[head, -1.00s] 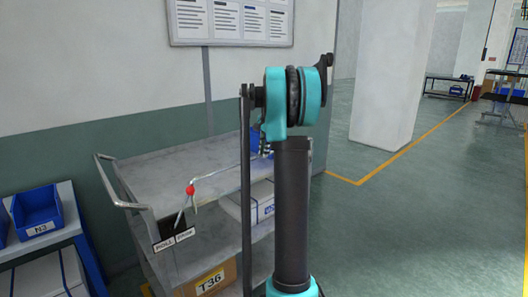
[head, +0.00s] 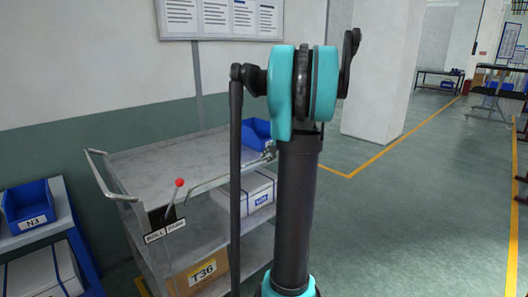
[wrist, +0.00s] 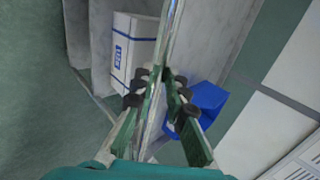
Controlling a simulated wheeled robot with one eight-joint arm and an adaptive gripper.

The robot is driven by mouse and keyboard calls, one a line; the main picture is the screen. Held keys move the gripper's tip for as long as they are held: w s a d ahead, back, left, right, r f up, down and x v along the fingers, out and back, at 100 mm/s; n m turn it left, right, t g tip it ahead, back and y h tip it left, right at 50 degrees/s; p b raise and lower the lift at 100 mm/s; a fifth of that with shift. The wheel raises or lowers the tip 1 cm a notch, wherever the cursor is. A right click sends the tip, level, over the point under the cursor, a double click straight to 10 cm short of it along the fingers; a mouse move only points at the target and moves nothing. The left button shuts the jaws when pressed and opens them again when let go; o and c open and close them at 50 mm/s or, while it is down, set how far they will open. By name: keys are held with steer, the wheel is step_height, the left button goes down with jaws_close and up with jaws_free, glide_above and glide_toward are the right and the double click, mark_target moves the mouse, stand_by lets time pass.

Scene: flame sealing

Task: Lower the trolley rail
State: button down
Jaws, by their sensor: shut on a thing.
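The trolley (head: 150,160) stands left of my arm in the head view, with a grey top shelf. Its thin metal rail (head: 212,183) runs along the near long side, close to the top shelf's edge. In the wrist view the rail (wrist: 172,35) passes between the fingers of my gripper (wrist: 162,82), which is shut on it. In the head view my arm hides part of the rail and most of the gripper. A red-knobbed lever (head: 180,183) stands at the trolley's left corner above ROLL and PARK labels.
A blue bin (head: 257,131) sits on the trolley top; a white box (head: 250,190) and a T36 carton (head: 203,272) are on lower shelves. A rack with a blue N3 bin (head: 30,207) stands at left. The floor (head: 420,220) at right is clear.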

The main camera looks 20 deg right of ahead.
steer(key=s+d+f+t+y, duration=0.1)
steer(key=s+f+t, duration=0.3)
steer(key=f, duration=0.9)
steer(key=shift+s+d, duration=0.65)
steer(key=shift+s, duration=0.5)
steer(key=c, duration=1.5)
jaws_free()
steer(key=shift+c, duration=0.2)
steer(key=v, duration=1.2)
